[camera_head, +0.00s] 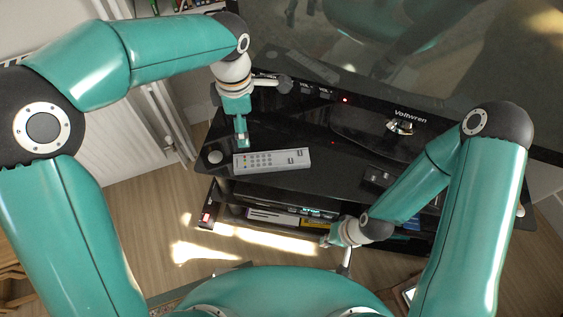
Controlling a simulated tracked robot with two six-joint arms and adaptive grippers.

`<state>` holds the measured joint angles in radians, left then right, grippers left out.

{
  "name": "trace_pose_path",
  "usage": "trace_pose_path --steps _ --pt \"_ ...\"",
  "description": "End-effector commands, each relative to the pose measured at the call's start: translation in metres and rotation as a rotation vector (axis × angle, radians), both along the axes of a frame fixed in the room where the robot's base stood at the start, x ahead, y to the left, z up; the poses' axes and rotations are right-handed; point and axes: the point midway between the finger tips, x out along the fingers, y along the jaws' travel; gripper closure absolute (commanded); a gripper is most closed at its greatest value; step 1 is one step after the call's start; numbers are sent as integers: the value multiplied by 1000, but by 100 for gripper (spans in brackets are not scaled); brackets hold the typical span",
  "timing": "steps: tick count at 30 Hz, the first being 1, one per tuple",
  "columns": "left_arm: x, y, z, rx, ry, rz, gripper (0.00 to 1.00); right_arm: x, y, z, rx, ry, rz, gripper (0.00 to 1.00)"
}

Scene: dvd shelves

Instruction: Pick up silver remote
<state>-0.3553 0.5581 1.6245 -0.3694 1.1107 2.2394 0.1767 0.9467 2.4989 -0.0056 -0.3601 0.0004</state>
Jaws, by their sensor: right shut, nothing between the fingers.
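The silver remote (285,160) lies flat on the black glass top of the TV stand (330,184), near its front left part. My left gripper (241,141) points down at the remote's left end, close to its far edge. I cannot tell whether it touches the remote, and its finger opening is not clear from this angle. My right gripper (327,241) is shut and empty, in front of the stand's lower shelves, below and to the right of the remote.
A large TV (440,70) stands behind the remote on a dark base. A small black box (376,178) sits on the stand at right. Lower shelves hold cases (272,216). A white radiator (125,125) is at left. Wooden floor (150,220) is clear at front left.

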Motion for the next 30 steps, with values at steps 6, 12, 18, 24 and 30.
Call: trace_pose_path --steps 6,12,18,24,30 --pt "-1 1 -49 1 7 0 19 0 0 -13 0 0 0 100" --pt "-1 0 -88 0 6 0 19 0 0 -22 0 0 0 100" --pt "-1 0 -104 0 4 -1 19 0 0 -25 0 0 0 100" --pt "-2 0 -118 -1 5 -1 19 0 0 -30 0 0 0 100" --pt "-4 0 -147 0 7 -1 19 0 0 -39 0 0 0 100"
